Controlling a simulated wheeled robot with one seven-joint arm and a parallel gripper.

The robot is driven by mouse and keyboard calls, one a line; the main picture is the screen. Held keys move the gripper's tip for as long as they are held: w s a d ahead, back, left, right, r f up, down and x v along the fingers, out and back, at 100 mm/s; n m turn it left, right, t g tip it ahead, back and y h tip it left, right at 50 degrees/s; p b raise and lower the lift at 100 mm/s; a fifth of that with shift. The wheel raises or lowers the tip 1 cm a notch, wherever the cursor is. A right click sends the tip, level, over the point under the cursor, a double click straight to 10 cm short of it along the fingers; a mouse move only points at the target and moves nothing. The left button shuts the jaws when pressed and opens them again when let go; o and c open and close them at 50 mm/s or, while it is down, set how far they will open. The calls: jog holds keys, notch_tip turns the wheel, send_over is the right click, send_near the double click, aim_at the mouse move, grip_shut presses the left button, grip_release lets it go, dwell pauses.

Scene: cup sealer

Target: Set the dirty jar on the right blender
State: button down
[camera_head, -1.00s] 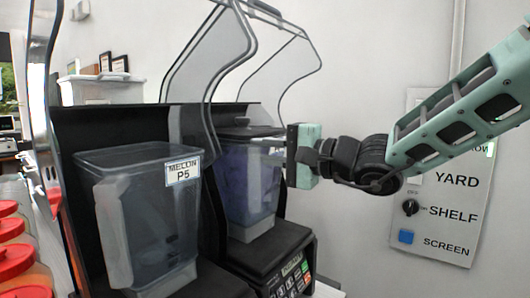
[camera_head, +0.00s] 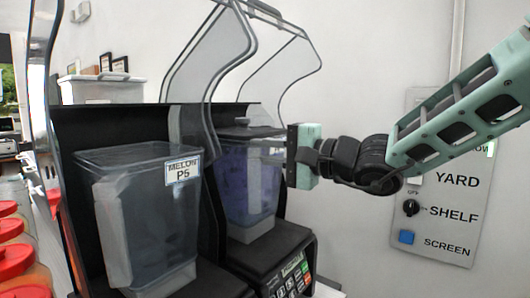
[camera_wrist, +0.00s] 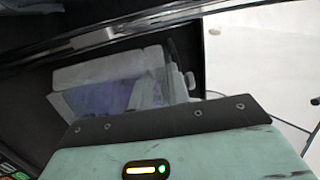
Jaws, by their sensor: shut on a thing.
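The dirty jar (camera_head: 249,185) is a clear jar with purple residue inside. It stands upright at the right blender (camera_head: 270,250), over its black base, under the raised clear hood. I cannot tell whether it is fully seated. My gripper (camera_head: 282,148) comes in from the right at the jar's upper right side and is shut on the jar; the fingertips are mostly hidden. In the wrist view the jar (camera_wrist: 112,85) shows tilted in the picture beyond the gripper body, with purple inside.
A clear jar labelled MELON P5 (camera_head: 135,215) stands on the left blender, close by. Clear hoods (camera_head: 285,75) stand raised above both blenders. A wall panel (camera_head: 435,225) with a knob and blue button is at right. Red-lidded containers (camera_head: 12,262) are at far left.

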jog(key=shift+b, duration=0.35)
dwell(0.6)
jog(key=c, duration=1.3)
grip_release()
jog(key=shift+o, duration=0.2)
jog(key=b+v, duration=0.6)
jog(key=v, duration=1.1)
jog(key=shift+s+d, duration=0.2)
jog(key=shift+f, duration=0.15)
